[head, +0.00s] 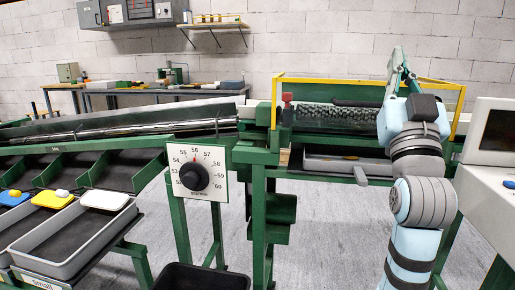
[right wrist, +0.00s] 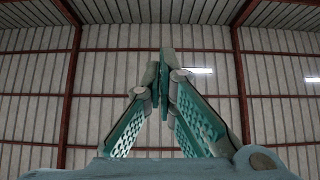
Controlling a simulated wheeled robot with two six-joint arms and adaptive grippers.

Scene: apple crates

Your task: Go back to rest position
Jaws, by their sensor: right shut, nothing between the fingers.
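My right arm rises at the right of the head view, with its green right gripper (head: 397,62) pointing up in front of the white wall. In the right wrist view the two green fingers of this gripper (right wrist: 164,62) meet at their tips. They are shut with nothing between them, and only the corrugated hall wall and roof show behind. My left gripper shows in neither view.
A dial (head: 195,177) is on the green machine frame, beside a yellow guard rail (head: 340,81). Grey crates (head: 75,235) stand at lower left, with a dark bin (head: 200,276) at the bottom. A monitor (head: 490,135) is close to my right arm. Grey floor is open between.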

